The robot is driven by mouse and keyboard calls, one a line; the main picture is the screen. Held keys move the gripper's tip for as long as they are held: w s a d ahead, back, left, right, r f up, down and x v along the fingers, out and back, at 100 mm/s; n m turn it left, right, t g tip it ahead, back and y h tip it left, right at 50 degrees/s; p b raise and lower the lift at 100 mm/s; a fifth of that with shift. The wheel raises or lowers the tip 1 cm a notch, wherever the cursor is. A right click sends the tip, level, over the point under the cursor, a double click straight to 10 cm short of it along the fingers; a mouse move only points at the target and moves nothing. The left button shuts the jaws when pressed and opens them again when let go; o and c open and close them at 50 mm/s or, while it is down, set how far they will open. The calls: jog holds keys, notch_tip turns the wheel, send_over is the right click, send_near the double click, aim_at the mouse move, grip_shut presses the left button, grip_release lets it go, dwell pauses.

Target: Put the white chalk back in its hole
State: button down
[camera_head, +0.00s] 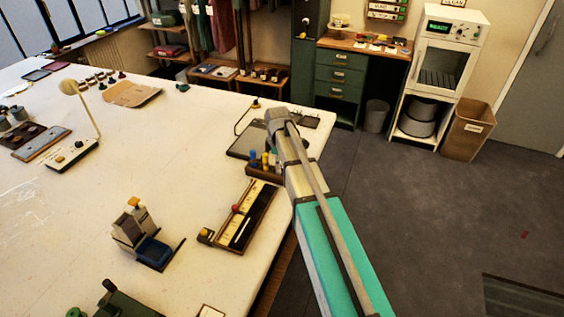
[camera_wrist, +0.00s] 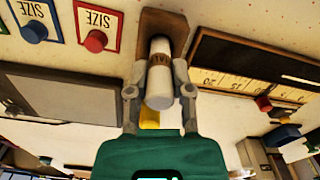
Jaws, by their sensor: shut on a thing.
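In the wrist view my gripper (camera_wrist: 159,80) is shut on the white chalk (camera_wrist: 159,94), a white cylinder with a lettered brown band. One finger is on each side of it. A brown block (camera_wrist: 177,24) lies just beyond the chalk; I cannot tell whether they touch. A yellow piece (camera_wrist: 149,119) shows below the chalk, between the fingers. In the head view a dark rack (camera_head: 262,174) with blue, yellow and teal sticks stands near the table's right edge, beside my arm. The white chalk, my fingertips and its hole cannot be made out there.
A long case (camera_head: 262,222) with a red knob lies in front of the rack. A dark flat pad (camera_head: 240,148) lies behind it. A stand with a blue block (camera_head: 153,249) is at the front left, and a lamp (camera_head: 85,104) farther left. The middle of the table (camera_head: 165,155) is clear.

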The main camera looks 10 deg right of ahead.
jog(key=shift+f, duration=0.15)
jog(key=shift+c, duration=2.2)
grip_release()
jog(key=shift+r, duration=0.2)
jog(key=shift+w+r+p, duration=0.1)
jog(key=shift+r+p, duration=3.2)
jog(key=shift+p, duration=0.15)
jog(key=s+f+m+b, duration=0.2)
jog(key=s+m, duration=0.5)
jog(key=s, duration=0.3)
jog(key=s+d+f+m+b, duration=0.1)
jog(key=s+f+m+b, duration=0.1)
jog(key=s+m, duration=0.5)
jog(key=s, duration=0.4)
jog(key=shift+s+d+f+b, duration=0.15)
jog(key=shift+s+f+b, duration=0.05)
jog(key=shift+f+b, duration=0.2)
